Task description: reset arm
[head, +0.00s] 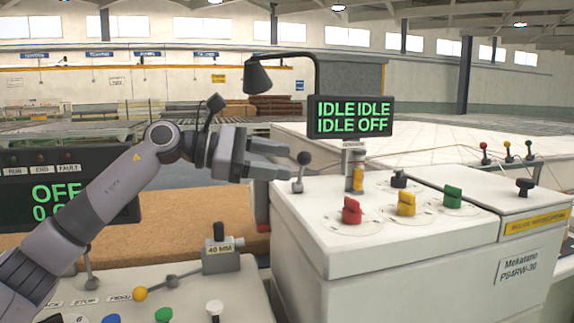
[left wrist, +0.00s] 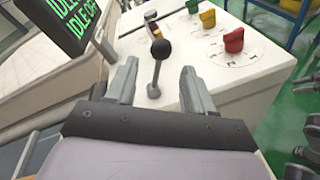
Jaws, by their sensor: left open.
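My left gripper (head: 268,159) reaches in from the left in the head view, level with the top of the white control cabinet (head: 325,240). Its two fingers are apart and empty. A lever with a black ball knob (head: 304,158) stands on the cabinet's left end, just beyond the fingertips. In the left wrist view, the fingers (left wrist: 158,88) point toward the cabinet, and the lever's black knob (left wrist: 161,48) shows ahead, between the lines of the fingers. I see no contact with it.
A screen (head: 350,117) reading IDLE and OFF stands behind the lever. Red (head: 351,210), yellow (head: 406,204) and green (head: 452,197) knobs sit on the cabinet top. A second panel (head: 180,290) with levers and buttons lies below my left arm. A black lamp (head: 258,79) hangs above.

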